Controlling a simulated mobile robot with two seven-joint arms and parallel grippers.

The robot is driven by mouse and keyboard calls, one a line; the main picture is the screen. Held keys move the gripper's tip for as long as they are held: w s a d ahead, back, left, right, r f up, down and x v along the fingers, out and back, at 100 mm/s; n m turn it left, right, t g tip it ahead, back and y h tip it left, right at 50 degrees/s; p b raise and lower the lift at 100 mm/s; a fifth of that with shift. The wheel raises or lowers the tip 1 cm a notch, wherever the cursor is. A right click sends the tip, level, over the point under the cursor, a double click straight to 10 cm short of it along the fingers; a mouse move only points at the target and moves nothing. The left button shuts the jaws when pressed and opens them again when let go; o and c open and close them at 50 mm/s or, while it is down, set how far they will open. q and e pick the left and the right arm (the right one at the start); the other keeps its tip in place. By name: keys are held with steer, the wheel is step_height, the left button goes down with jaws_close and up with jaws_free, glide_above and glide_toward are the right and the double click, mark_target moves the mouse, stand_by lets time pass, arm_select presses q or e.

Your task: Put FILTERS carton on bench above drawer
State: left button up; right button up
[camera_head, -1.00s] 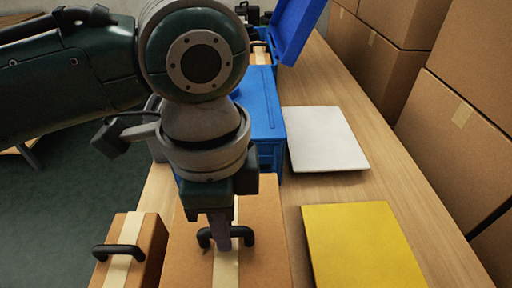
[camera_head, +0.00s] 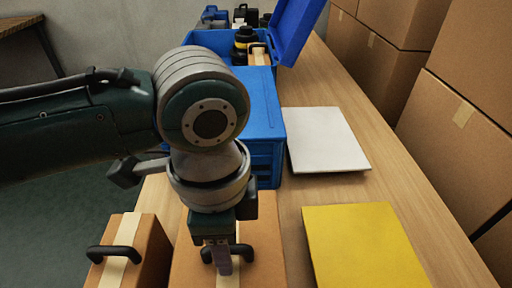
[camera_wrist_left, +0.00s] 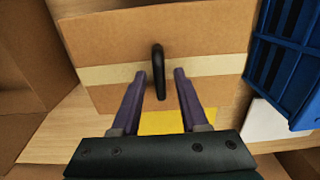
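A brown carton (camera_head: 262,225) with a pale tape strip and a black handle (camera_head: 245,253) is at the front of the wooden bench. A smaller similar carton (camera_head: 153,255) is to its left. No label is readable, so I cannot tell which is FILTERS. My left gripper (camera_head: 220,262) is down at the larger carton's handle. In the left wrist view its two fingers (camera_wrist_left: 158,74) are spread, with the handle (camera_wrist_left: 158,78) between them and gaps on both sides. No drawer is identifiable. My right gripper is not in view.
A yellow panel (camera_head: 362,248) and a white panel (camera_head: 326,138) lie on the bench (camera_head: 395,180) to the right. A blue crate (camera_head: 263,110) stands behind the carton, with an open blue box (camera_head: 215,42) farther back. Large cardboard boxes (camera_head: 465,145) line the right side.

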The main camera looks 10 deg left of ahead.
arm_select(q)
step_height(320, 180, up, 12)
steer(key=p, duration=0.3)
steer(key=s+d+f+n+t+h, duration=0.1)
steer(key=s+d+f+n+h, duration=0.15)
steer(key=s+d+n, duration=0.2)
steer(key=s+a+n+t+y, duration=0.1)
steer(key=s+a+n, duration=0.3)
steer(key=a, duration=0.3)
steer(key=s+a+f+n+t+y, duration=0.1)
steer(key=s+a+n, duration=0.2)
steer(key=a, duration=0.4)
steer(key=shift+s+n+t, duration=0.3)
steer(key=shift+s+n, duration=0.05)
steer(key=shift+n, duration=0.3)
